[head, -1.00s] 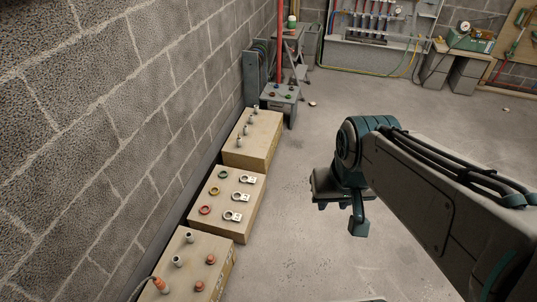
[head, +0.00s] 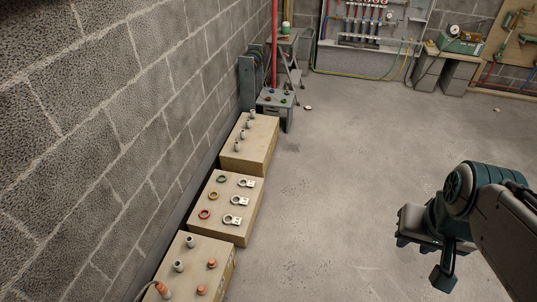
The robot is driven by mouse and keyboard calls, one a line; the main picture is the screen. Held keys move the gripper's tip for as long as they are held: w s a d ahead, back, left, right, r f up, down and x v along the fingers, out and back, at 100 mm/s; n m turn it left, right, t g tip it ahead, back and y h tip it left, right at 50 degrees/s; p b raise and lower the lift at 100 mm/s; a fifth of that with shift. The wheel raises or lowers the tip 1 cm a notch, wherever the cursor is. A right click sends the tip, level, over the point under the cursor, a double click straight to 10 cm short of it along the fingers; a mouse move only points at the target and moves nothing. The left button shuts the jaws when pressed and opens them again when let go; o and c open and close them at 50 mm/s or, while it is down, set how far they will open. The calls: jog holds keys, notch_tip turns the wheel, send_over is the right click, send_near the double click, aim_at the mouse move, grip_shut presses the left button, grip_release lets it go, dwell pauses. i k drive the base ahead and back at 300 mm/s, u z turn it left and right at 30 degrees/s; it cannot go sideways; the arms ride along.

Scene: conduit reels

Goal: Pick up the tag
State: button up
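Three pale metal tags, each a ring with a small plate, lie on top of the middle wooden box (head: 222,232). They are a far tag (head: 247,183), a middle tag (head: 238,200) and a near tag (head: 232,218), in a row along the box's right side. I cannot tell which one the task means. My gripper (head: 424,258) hangs over the floor at the lower right, well to the right of the box. Its two fingers point down and stand apart, with nothing visible between them.
Green (head: 222,179), yellow (head: 213,194) and red (head: 204,214) rings lie left of the tags. A near box (head: 208,254) and a far box (head: 249,154) carry small fittings. A block wall (head: 110,130) runs along the left. The floor right of the boxes is clear.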

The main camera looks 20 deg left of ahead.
aim_at(249, 183)
jog(key=z, duration=0.2)
jog(key=i, duration=1.5)
jog(key=u, duration=0.25)
jog(key=i, duration=1.4)
jog(key=u, duration=1.7)
jog(key=i, duration=0.9)
jog(key=u, duration=0.9)
